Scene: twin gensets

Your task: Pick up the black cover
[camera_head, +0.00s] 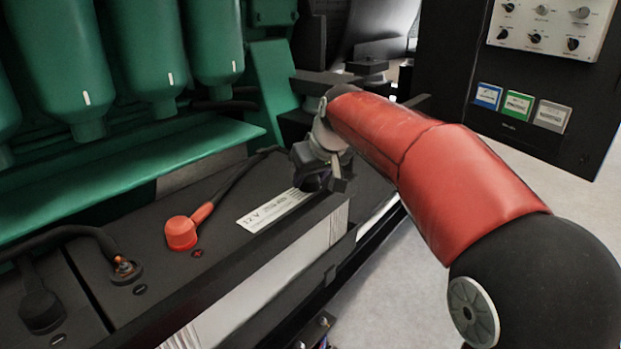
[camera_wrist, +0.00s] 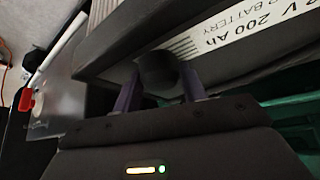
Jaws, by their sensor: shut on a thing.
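My gripper (camera_head: 326,182) is at the right end of the near battery, past its white label, and partly hidden by my wrist in the head view. In the wrist view my gripper (camera_wrist: 160,88) has its two purple-grey fingers on either side of a dark, rounded black cover (camera_wrist: 158,70), shut on it. The cover is close to the battery's dark edge. I cannot tell whether it still touches the battery. Another black cap (camera_head: 40,310) sits on a terminal of the left battery.
The near battery (camera_head: 217,268) carries a red terminal cover (camera_head: 181,233) with a cable. An exposed terminal (camera_head: 125,268) is at the left. Green engine parts (camera_head: 140,60) stand behind. A black control cabinet (camera_head: 450,80) is at upper right. Grey floor is open at lower right.

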